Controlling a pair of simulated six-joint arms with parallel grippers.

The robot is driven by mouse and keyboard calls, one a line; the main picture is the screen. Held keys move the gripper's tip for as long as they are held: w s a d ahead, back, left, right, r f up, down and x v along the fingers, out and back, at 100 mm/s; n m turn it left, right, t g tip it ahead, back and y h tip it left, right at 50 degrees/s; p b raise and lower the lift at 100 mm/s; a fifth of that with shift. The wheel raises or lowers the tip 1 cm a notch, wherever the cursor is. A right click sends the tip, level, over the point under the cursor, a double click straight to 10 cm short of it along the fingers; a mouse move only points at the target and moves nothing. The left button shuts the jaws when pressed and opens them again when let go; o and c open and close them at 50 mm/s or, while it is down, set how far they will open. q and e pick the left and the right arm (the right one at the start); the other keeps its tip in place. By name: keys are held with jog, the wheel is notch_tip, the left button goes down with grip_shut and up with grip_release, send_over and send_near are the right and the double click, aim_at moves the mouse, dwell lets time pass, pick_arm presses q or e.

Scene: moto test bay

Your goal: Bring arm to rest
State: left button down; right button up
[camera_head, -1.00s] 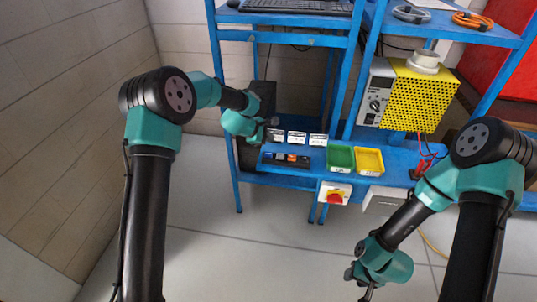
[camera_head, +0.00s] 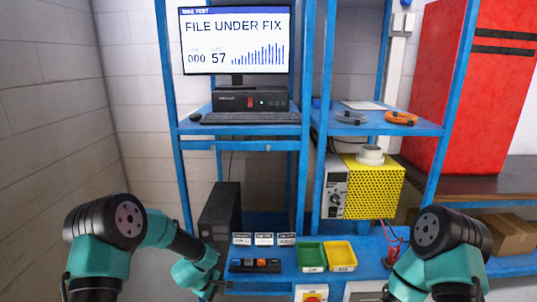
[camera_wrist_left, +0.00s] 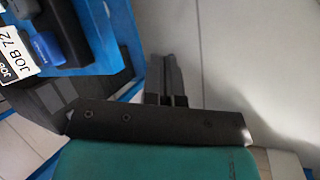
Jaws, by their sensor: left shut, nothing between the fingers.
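My left arm (camera_head: 105,235) comes in from the left in the head view, black and teal. Its gripper (camera_head: 212,290) is low in the picture, close to the left front of the blue bench.
On the blue bench (camera_head: 275,284) are a black tray (camera_head: 254,266) with small parts, job cards (camera_head: 263,239), a green bin (camera_head: 311,256), a yellow bin (camera_head: 340,255) and a yellow power unit (camera_head: 370,190). A monitor (camera_head: 236,42) reads "FILE UNDER FIX".

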pick_arm(q)
jog(key=s+a+f+m+g, duration=0.1)
jog(key=s+f+m, duration=0.2)
jog(key=s, duration=0.6)
jog(key=s+a+f+m+g, duration=0.1)
jog(key=s+a+f+m, duration=0.1)
jog(key=s, duration=0.8)
jog(key=s+a+f+m+y, duration=0.1)
jog(key=s+f+m, duration=0.3)
jog(key=s, duration=0.6)
jog(key=shift+s+a+f+m+g, duration=0.25)
jog(key=shift+m+g, duration=0.15)
jog(key=shift+m, duration=0.4)
